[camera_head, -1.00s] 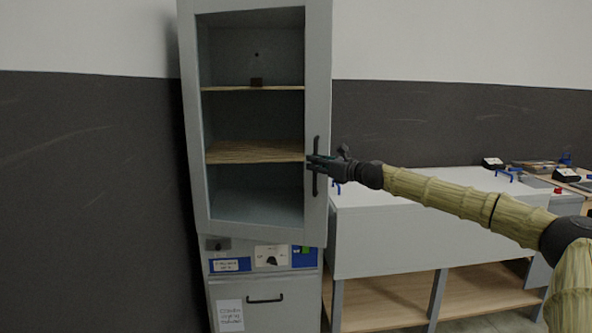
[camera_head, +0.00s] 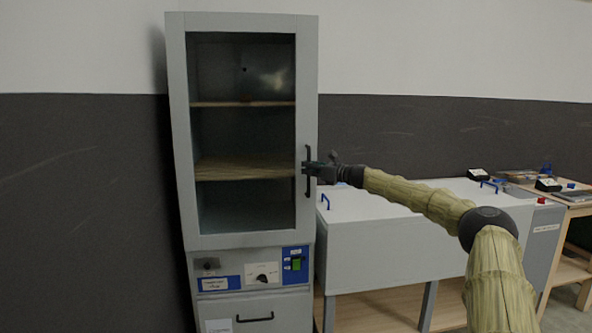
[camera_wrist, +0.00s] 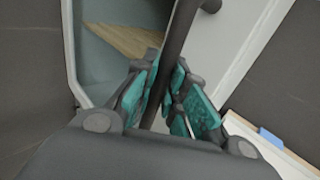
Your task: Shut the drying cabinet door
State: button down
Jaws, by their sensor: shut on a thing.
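The drying cabinet (camera_head: 252,304) is tall and grey and stands against the wall in the head view. Its glazed grey door (camera_head: 178,140) sits flush or nearly flush with the front; I cannot tell whether a thin gap is left. The dark vertical handle (camera_head: 308,188) is on the door's right edge. My gripper (camera_head: 312,169) reaches it from the right and is shut around the bar. In the wrist view, the handle (camera_wrist: 181,35) runs between the teal pads of my gripper (camera_wrist: 166,88).
A white-topped cabinet with blue handles (camera_head: 400,212) stands right of the drying cabinet, below my arm. A wooden table (camera_head: 575,208) with small items is at the far right. Inside the drying cabinet are wooden shelves (camera_head: 245,170). The wall is clear at left.

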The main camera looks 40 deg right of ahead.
jog(key=shift+d+r, duration=0.3)
jog(key=shift+d, duration=0.1)
jog(key=shift+w+r, duration=0.1)
jog(key=c, duration=1.5)
grip_release()
jog(key=shift+w+d+f, duration=0.1)
jog(key=shift+w+f, duration=0.05)
jog(key=shift+f, duration=0.1)
jog(key=shift+o, duration=0.2)
jog(key=shift+f, duration=0.15)
jog(key=shift+f, duration=0.1)
jog(key=shift+s, duration=0.2)
